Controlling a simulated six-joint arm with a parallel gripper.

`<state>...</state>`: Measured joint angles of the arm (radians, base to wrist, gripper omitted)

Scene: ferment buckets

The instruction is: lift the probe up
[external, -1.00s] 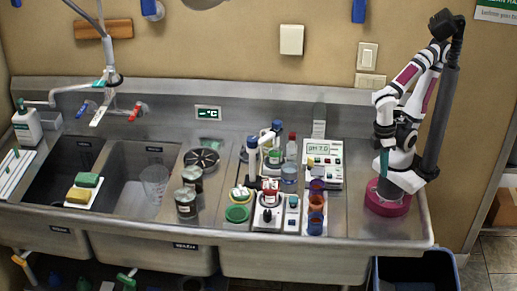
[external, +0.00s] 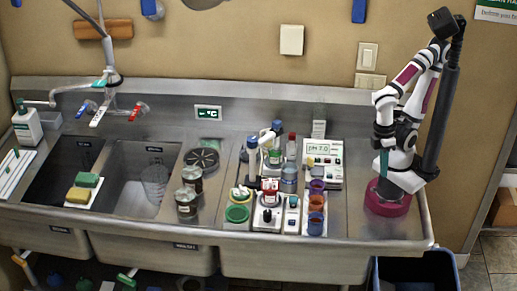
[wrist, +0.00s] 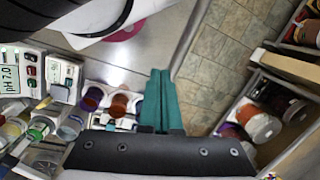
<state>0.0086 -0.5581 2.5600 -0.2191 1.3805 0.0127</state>
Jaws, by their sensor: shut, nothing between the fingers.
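The pH meter (external: 323,160), reading pH 7.0, stands on the counter right of centre. I cannot tell for sure which item is the probe. A slim white upright piece with a blue top (external: 252,158) stands left of the meter, and another blue top (external: 277,127) shows behind it. My gripper (external: 384,163) is at the right end of the counter, well apart from both, above the magenta ring base. In the wrist view my gripper's teal fingers (wrist: 158,100) are together and empty.
Orange and purple cups (external: 316,202) stand in front of the meter. Dark jars (external: 186,203) stand near the sink basin (external: 135,185). A blue bin (external: 418,272) is below the right counter edge. The counter strip right of the meter is clear.

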